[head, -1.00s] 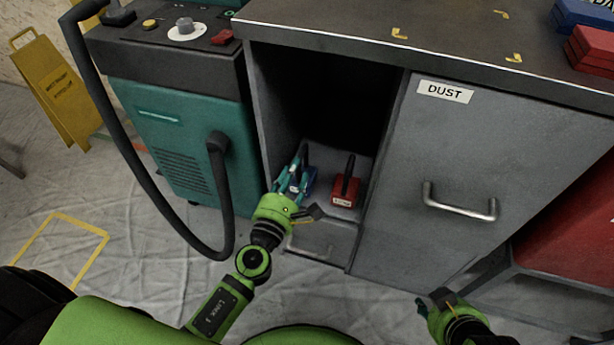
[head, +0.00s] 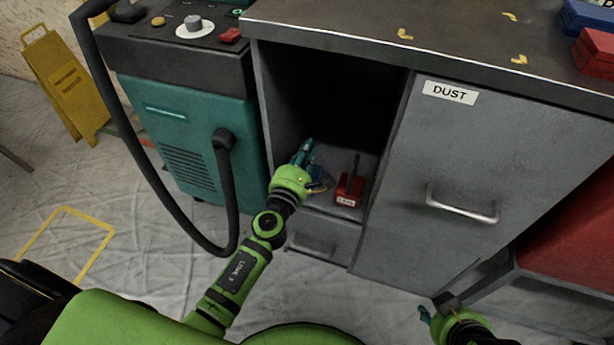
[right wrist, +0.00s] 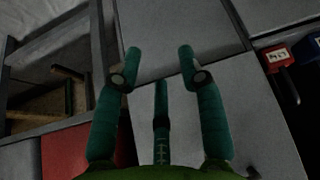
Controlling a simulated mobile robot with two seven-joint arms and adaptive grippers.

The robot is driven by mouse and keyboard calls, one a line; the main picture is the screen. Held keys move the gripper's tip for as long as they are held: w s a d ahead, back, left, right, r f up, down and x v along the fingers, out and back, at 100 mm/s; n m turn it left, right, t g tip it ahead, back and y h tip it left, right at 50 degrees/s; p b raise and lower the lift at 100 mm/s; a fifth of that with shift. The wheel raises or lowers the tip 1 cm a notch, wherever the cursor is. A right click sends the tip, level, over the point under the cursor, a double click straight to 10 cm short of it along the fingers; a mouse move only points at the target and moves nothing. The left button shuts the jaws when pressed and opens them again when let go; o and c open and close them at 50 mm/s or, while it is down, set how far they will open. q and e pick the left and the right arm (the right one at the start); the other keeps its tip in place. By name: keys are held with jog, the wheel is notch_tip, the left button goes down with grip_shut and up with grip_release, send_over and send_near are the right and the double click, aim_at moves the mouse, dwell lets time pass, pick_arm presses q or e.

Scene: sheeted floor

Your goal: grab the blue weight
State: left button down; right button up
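The blue weight (head: 319,181) is in the open bay of the grey cabinet, mostly hidden behind my left gripper (head: 302,153). A little of its blue body shows to the right of the green palm. The gripper's teal fingers point up into the bay, and their closure on the weight's handle is hidden. The blue weight also shows at the right edge of the right wrist view (right wrist: 314,45). My right gripper (right wrist: 158,60) is open and empty, in front of the grey door. In the head view it is at the lower right (head: 432,308).
A red weight (head: 347,189) with a dark upright handle stands right of the blue one. The cabinet door marked DUST (head: 462,150) is shut. A teal machine (head: 185,130) with a black hose stands left of the cabinet. Red and blue blocks (head: 594,52) lie on the cabinet top.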

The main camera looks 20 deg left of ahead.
pick_arm(q)
jog(key=shift+r, duration=0.3)
jog(key=shift+w, duration=0.1)
